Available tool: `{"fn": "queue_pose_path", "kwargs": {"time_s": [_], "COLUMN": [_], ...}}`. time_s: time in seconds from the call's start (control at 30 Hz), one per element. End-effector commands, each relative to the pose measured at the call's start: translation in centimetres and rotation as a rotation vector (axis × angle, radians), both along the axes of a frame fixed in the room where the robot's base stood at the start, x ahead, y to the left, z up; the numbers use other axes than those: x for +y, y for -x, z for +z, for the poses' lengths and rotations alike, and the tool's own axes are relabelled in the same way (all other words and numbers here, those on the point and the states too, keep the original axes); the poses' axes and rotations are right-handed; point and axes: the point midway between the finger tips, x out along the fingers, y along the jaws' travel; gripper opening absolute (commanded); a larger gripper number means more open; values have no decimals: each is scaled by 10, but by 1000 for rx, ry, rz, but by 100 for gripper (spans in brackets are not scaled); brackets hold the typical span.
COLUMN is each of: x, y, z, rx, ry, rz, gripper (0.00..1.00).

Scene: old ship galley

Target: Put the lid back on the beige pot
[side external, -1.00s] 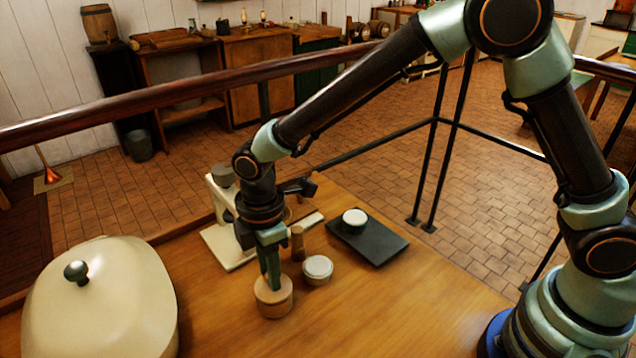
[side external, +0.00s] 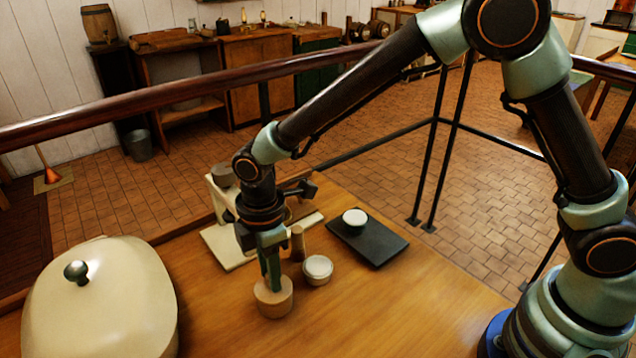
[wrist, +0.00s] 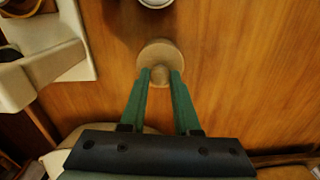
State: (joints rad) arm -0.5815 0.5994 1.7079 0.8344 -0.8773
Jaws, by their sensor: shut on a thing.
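The beige pot (side external: 274,304) is a small round tan pot standing on the wooden table, below my gripper. Its lid (wrist: 155,52) is a tan disc with a round knob, seen from above in the wrist view. My gripper (side external: 272,281) points straight down, and its green fingers are shut on the lid's knob, also seen in the wrist view (wrist: 160,76). The lid is at the pot's top, level or nearly so. I cannot tell whether it is fully seated. The fingers hide part of the lid.
A white-topped round jar (side external: 318,268) stands close to the right, with a wooden peg (side external: 297,243) behind it. Another white jar (side external: 354,217) sits on a dark tray (side external: 380,245). A cream stand (side external: 230,255) is behind; a large cream dome (side external: 110,300) is left. Front-right table is clear.

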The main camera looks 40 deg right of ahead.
Motion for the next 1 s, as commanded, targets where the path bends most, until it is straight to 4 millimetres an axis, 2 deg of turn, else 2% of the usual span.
{"fn": "queue_pose_path", "kwargs": {"time_s": [0.33, 0.37, 0.43, 0.67, 0.73, 0.77, 1.0], "x": [0, 0, 0, 0, 0, 0, 0], "y": [0, 0, 0, 0, 0, 0, 0], "z": [0, 0, 0, 0, 0, 0, 0], "rx": [0, 0, 0, 0, 0, 0, 0], "ry": [0, 0, 0, 0, 0, 0, 0], "rz": [0, 0, 0, 0, 0, 0, 0], "gripper": [0, 38, 65, 65, 88, 95, 95]}}
